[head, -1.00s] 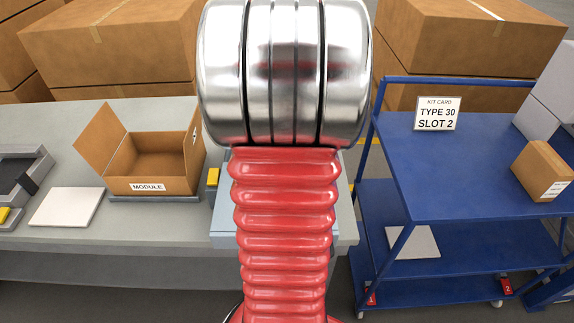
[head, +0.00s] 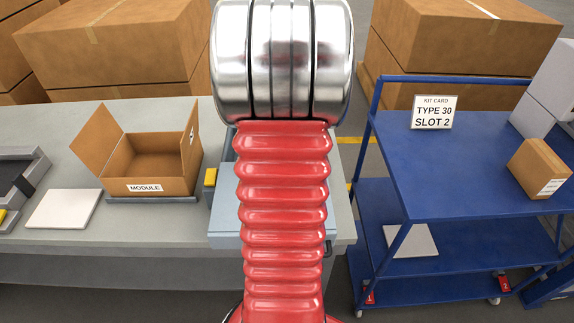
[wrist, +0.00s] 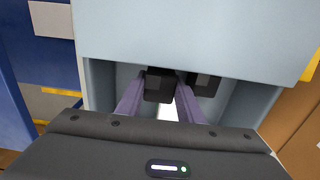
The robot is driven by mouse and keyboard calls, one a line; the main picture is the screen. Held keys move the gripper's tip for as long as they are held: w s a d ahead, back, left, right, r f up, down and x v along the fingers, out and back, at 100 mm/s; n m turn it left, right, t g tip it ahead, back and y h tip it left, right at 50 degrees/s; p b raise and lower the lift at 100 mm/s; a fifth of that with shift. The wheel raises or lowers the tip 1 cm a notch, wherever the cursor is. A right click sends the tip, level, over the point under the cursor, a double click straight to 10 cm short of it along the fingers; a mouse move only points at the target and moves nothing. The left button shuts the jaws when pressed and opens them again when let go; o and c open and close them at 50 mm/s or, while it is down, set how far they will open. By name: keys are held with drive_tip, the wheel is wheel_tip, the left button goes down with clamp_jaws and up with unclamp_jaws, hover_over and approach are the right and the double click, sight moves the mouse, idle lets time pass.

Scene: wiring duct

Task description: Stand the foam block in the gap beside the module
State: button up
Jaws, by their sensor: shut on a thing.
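My gripper (wrist: 162,84) reaches down into the opening of a light blue box in the wrist view. Its two purple-grey fingers are shut on a small black block (wrist: 158,92), which looks like the foam block. Its lower part is hidden. A similar black block (wrist: 204,84) sits just right of the fingers. In the head view, my arm hides the gripper and the held block. The open cardboard box labelled MODULE (head: 150,187) stands on the bench to the left. Its inside looks empty from here; no module or gap can be made out.
The light blue box (head: 225,226) stands at the bench's right end, with a yellow item (head: 210,177) beside it. A white pad (head: 63,208) lies left of the carton. The blue cart (head: 465,165) at right carries a kit card (head: 434,112) and a small closed carton (head: 540,168).

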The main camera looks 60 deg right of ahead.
drive_tip(key=shift+f, duration=1.65)
drive_tip(key=shift+f, duration=0.1)
drive_tip(key=o, duration=1)
wheel_tip(320, 180, up, 12)
drive_tip(key=shift+r, duration=0.15)
drive_tip(key=shift+w, duration=0.1)
